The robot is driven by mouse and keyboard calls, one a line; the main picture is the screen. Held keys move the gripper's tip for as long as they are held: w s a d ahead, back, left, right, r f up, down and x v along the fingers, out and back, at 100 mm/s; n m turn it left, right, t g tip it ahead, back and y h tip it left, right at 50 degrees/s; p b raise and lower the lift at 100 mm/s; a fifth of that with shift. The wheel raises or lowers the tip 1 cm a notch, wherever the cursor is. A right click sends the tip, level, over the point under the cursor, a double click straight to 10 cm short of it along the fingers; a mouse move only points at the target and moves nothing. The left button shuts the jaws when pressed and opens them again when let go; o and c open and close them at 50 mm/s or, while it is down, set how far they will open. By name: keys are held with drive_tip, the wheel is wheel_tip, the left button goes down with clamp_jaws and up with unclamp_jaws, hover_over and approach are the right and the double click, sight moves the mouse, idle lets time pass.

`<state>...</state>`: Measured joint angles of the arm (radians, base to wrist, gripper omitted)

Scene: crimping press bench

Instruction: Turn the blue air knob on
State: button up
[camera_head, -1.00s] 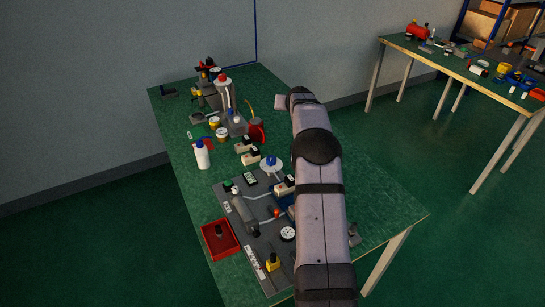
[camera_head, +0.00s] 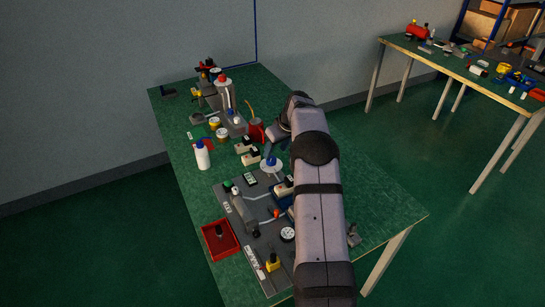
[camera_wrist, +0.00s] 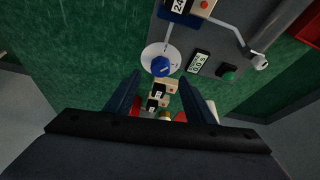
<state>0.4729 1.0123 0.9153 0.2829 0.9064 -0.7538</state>
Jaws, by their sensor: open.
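The blue air knob (camera_head: 271,161) sits on a round white dial (camera_head: 264,168) at the far end of the grey press panel (camera_head: 236,190). In the wrist view the blue knob (camera_wrist: 161,66) shows a pale line across its top and lies just beyond my fingertips, near the middle. My gripper (camera_wrist: 161,82) is open, with its two dark blue fingers apart and nothing held. In the head view my gripper (camera_head: 279,148) hangs near the knob, partly hidden by my arm. The knob and the fingers appear apart.
Beige switch boxes (camera_head: 250,159) stand close beyond the knob. A green button (camera_wrist: 228,73) and a small display (camera_wrist: 199,63) lie beside it on the panel. A white bottle (camera_head: 202,155) and a red tray (camera_head: 220,239) are to the left.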

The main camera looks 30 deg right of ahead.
sight(272, 158)
drive_tip(key=shift+p+x, duration=0.9)
drive_tip(key=shift+x, duration=2.15)
drive_tip(key=shift+c, duration=0.7)
drive_tip(key=c, duration=0.9)
